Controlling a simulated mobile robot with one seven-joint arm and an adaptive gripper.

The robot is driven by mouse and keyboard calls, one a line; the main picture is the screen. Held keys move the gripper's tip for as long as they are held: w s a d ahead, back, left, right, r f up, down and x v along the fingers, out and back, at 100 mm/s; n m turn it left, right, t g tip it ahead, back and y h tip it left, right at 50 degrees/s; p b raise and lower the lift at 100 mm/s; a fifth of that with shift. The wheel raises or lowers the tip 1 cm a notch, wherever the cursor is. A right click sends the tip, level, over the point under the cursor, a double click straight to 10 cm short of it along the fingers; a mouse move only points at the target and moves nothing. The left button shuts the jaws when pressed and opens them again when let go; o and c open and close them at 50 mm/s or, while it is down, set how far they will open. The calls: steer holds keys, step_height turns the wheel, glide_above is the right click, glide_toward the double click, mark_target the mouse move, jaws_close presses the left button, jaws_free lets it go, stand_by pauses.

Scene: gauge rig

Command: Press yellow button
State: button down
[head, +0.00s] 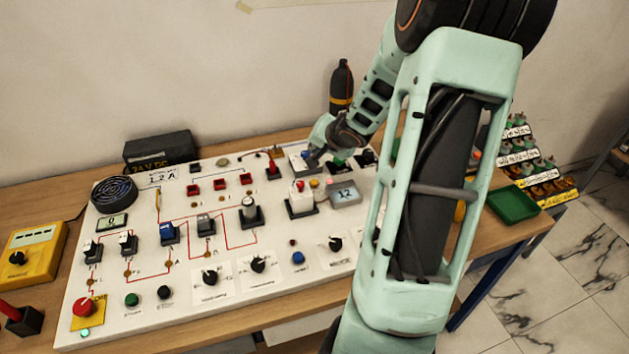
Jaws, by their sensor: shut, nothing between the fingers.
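A small yellow button-like dome (314,183) shows on the white panel (190,277), right of the centre. My gripper (313,160) is shut and empty, above the back part of the panel. In the picture it is just above the yellow dome, with a gap between them. I cannot tell its height over the panel. My mint-green arm hides the panel's right part.
Switches, knobs and a red button on a yellow plate (88,309) cover the panel. A yellow meter (33,252) stands at the left and a black power box (160,149) behind. A black bottle (342,88) stands behind my gripper. A green tray (514,204) is at the right.

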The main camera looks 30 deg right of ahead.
mark_target(315, 183)
steer(key=shift+f, duration=0.15)
step_height(315, 183, down, 8)
steer(key=b, duration=0.8)
steer(key=shift+b, duration=0.4)
steer(key=shift+f, duration=0.3)
stand_by(0.6)
steer(key=shift+f+b, duration=0.3)
steer(key=shift+f, duration=0.1)
steer(key=shift+f+b, duration=0.35)
steer(key=shift+f, duration=0.2)
stand_by(0.5)
steer(key=shift+r, duration=0.1)
steer(key=shift+r+p, duration=0.9)
steer(key=shift+p, duration=0.35)
